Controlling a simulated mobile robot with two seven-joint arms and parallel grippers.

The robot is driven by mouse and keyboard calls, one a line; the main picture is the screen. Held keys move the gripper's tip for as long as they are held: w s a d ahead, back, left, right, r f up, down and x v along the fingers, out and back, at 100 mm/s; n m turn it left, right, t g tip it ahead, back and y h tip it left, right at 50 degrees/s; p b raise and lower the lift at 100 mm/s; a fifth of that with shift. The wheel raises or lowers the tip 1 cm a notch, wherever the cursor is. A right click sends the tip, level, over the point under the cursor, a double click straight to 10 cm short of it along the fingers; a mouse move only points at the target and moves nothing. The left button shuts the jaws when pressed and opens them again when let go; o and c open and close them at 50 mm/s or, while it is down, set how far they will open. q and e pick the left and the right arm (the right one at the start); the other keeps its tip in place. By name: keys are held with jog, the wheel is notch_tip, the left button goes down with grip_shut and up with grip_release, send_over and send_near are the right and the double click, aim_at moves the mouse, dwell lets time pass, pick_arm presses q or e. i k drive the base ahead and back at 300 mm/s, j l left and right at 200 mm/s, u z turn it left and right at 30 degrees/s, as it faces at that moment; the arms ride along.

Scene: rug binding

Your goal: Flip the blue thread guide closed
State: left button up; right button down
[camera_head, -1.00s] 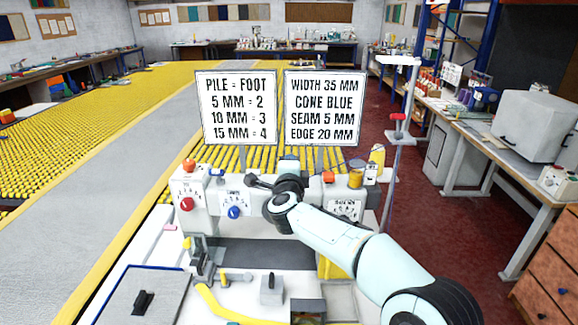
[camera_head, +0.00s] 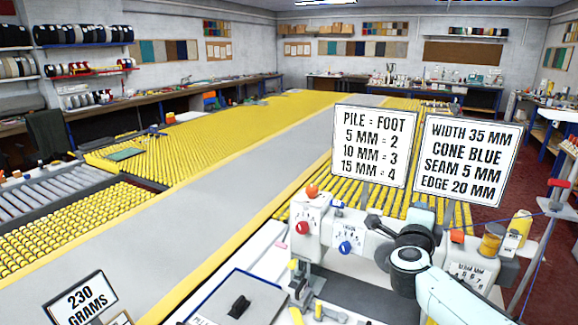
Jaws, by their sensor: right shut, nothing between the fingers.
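The white binding machine (camera_head: 322,236) stands at the lower right of the head view. A small blue part (camera_head: 337,204), which looks like the thread guide, is on its top edge beside an orange knob (camera_head: 311,191). It is too small to tell whether it is open or closed. My right gripper (camera_head: 370,221) is shut and empty over the machine's top, a little to the right of that blue part. I cannot tell whether it touches anything. My left gripper is out of view.
Two signs (camera_head: 368,147) (camera_head: 470,159) stand behind the machine. A red dial (camera_head: 302,228) and a blue dial (camera_head: 345,247) are on its front. A thread stand (camera_head: 548,235) rises at the right. A yellow roller table (camera_head: 215,135) fills the left and back.

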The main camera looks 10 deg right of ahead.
aim_at(338, 205)
jog(key=k+j, duration=0.75)
jog(key=j, duration=0.2)
